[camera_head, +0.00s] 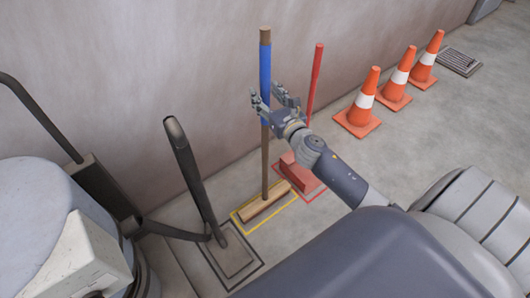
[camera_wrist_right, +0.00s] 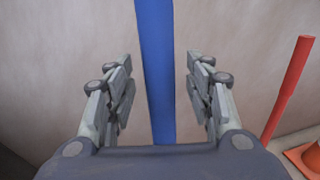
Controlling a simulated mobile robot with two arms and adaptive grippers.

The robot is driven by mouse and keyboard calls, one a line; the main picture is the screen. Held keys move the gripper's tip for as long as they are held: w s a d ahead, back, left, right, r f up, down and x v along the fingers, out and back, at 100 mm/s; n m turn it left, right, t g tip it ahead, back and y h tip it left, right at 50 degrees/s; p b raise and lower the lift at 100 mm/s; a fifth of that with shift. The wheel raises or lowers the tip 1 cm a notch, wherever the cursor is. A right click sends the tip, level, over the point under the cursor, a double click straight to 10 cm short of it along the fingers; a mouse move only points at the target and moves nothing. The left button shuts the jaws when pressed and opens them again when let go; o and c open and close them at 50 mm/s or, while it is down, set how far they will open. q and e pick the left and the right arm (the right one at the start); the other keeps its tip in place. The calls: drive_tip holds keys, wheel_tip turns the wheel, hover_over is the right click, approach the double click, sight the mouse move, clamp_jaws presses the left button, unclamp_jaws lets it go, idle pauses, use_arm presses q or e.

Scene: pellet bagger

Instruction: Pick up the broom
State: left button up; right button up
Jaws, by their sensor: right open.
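The broom (camera_head: 265,150) stands upright by the wall, with a brown stick, a blue grip section and a wooden head (camera_head: 265,202) inside a yellow floor outline. My right gripper (camera_head: 275,100) is open at the blue section. In the right wrist view the blue section (camera_wrist_right: 156,70) runs upright between the two spread fingers of the gripper (camera_wrist_right: 158,90), with a gap visible on each side. How deep the handle sits between the fingers I cannot tell. My left gripper is not in view.
A red-handled tool (camera_head: 316,75) stands close to the right in a red outline. Orange cones (camera_head: 364,100) line the wall further right. A black-handled tool (camera_head: 188,165) stands left in a black outline, beside a grey drum-like machine (camera_head: 35,200). The wall (camera_head: 150,60) is close behind.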

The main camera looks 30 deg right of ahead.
drive_tip(key=shift+w, duration=0.4)
clamp_jaws()
drive_tip(key=shift+d+r, duration=0.1)
drive_tip(key=shift+r, duration=0.05)
drive_tip(key=shift+r, duration=0.15)
